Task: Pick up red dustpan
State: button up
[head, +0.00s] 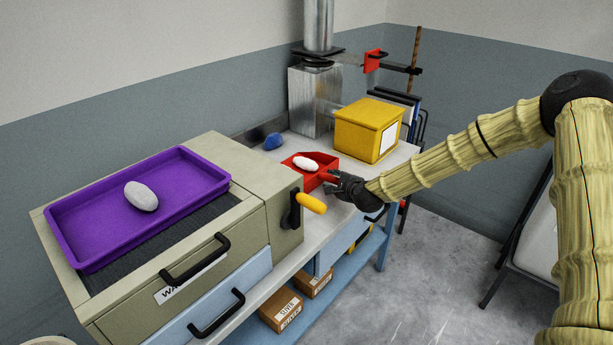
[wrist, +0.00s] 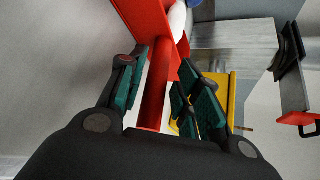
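The red dustpan (head: 325,177) lies on the bench top behind the carding machine, with a white oval piece (head: 305,164) in its pan. In the wrist view its red handle (wrist: 156,96) runs between my fingers, and part of the pan shows at the top with the white piece (wrist: 178,20). My gripper (head: 338,181) is at the handle end of the dustpan. In the wrist view its fingers (wrist: 160,88) are apart on either side of the handle, with a pale gap between the left pads and the handle. Contact on the right side is unclear.
A yellow box (head: 365,135) and a metal duct (head: 314,98) stand behind the dustpan. A blue lump (head: 273,141) lies to its left. The machine's yellow crank handle (head: 312,203) sticks out close in front. A purple tray (head: 75,232) holds a grey-white lump (head: 141,196).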

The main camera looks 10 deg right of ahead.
aim_at(332, 180)
jog(key=shift+r, duration=0.2)
jog(key=shift+w+f+p, duration=0.1)
jog(key=shift+w+p, duration=0.15)
jog(key=shift+p, duration=0.2)
jog(key=shift+f+p+x, duration=0.25)
jog(key=shift+p+x, duration=0.4)
jog(key=shift+x, duration=1.35)
jog(key=shift+f, duration=0.1)
jog(key=shift+s, duration=0.1)
jog(key=c, duration=0.7)
grip_shut()
